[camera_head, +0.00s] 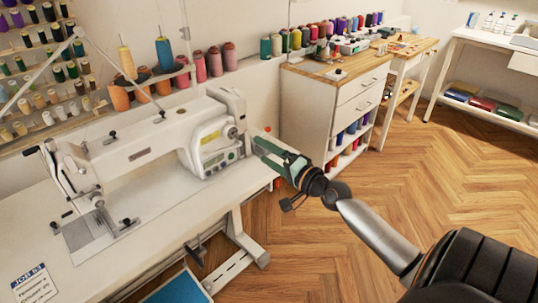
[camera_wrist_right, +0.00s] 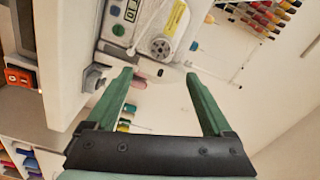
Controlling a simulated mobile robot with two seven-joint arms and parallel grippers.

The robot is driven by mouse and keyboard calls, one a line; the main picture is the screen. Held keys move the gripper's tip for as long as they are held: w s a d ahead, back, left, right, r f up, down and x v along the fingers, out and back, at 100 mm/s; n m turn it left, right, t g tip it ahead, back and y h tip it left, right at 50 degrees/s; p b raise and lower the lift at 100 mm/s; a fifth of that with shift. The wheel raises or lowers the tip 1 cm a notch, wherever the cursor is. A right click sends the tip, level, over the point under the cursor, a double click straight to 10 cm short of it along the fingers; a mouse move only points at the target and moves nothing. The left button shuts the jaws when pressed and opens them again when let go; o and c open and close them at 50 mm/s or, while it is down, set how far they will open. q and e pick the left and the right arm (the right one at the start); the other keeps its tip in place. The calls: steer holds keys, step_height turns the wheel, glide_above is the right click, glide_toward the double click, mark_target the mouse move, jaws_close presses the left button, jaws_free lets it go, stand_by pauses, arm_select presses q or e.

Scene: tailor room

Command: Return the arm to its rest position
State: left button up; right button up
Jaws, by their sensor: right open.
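My right arm comes in from the lower right in the head view. Its green-fingered gripper (camera_head: 262,143) is beside the right end of the white sewing machine (camera_head: 140,150). In the right wrist view the two green fingers (camera_wrist_right: 155,80) are spread apart with nothing between them. The machine's end with its handwheel (camera_wrist_right: 160,47) shows beyond the fingertips. Whether the fingers touch the machine or table cannot be told. My left gripper is not in view.
The white sewing table (camera_head: 170,220) carries the machine. A white drawer cabinet (camera_head: 335,95) with a wooden top stands behind my right gripper. Thread spools (camera_head: 165,52) line the wall. Wooden floor (camera_head: 460,170) is clear at the right. A white shelf table (camera_head: 490,40) stands at the back right.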

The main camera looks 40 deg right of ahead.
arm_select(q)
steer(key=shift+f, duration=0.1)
arm_select(e)
steer(key=shift+s, duration=0.45)
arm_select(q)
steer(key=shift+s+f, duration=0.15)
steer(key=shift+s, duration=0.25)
arm_select(e)
steer(key=s+a+f+n+g+y, duration=0.1)
steer(key=s+a+f+n+g, duration=0.2)
steer(key=a+f, duration=0.4)
steer(key=s+a+f+n+g+y, duration=0.1)
steer(key=s+a+f+n+g, duration=0.1)
steer(key=s+a+f+n, duration=0.35)
steer(key=s+a+f+n+g, duration=0.4)
steer(key=s+a+f+n, duration=0.3)
steer(key=s+a+f, duration=0.6)
arm_select(q)
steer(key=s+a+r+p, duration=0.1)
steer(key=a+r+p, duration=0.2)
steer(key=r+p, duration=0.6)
steer(key=p, duration=0.4)
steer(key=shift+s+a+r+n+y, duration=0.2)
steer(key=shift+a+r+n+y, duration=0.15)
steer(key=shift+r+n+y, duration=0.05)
arm_select(e)
step_height(320, 180, up, 10)
steer(key=d, duration=0.2)
steer(key=shift+s+h, duration=0.15)
steer(key=shift+h, duration=0.25)
